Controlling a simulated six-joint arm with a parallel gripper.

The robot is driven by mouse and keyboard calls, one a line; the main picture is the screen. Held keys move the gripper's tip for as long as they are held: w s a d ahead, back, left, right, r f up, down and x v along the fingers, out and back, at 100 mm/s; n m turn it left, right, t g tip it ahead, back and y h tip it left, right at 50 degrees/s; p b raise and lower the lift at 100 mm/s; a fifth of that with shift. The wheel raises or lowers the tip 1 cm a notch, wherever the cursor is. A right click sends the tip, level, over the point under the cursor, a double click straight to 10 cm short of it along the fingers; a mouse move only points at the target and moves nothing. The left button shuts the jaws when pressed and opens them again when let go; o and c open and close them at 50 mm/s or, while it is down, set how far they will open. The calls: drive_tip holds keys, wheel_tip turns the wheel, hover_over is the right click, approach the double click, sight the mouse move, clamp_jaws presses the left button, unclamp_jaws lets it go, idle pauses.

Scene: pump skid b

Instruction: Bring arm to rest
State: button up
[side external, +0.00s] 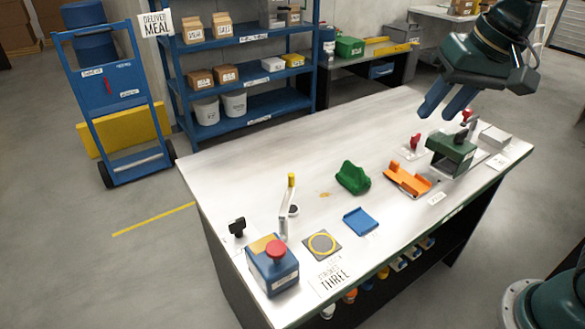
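My gripper (437,112) is at the upper right, above the far right part of the work table (250,180). Its two blue fingers point down and to the left with a gap between them, and nothing shows in the gap. It appears apart from the table and the things on it. Below and right of it are a dark green block (452,152) and a red-topped lever (466,117). A small red-handled part (414,142) stands just left of the green block.
The table also holds an orange bracket (407,181), a green part (352,178), a blue plate (360,221), a yellow-tipped lever (289,190) and a blue box with a red button (273,268). A blue shelf (240,60) and hand truck (110,100) stand behind. The table's far left is clear.

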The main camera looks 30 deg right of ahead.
drive_tip(key=s+d+f+n, duration=0.2)
drive_tip(key=s, duration=0.4)
drive_tip(key=s+d+f+n+t, duration=0.1)
drive_tip(key=s+f+n, duration=0.1)
drive_tip(key=s, duration=0.4)
drive_tip(key=shift+d+h, duration=0.3)
drive_tip(key=shift+d, duration=0.05)
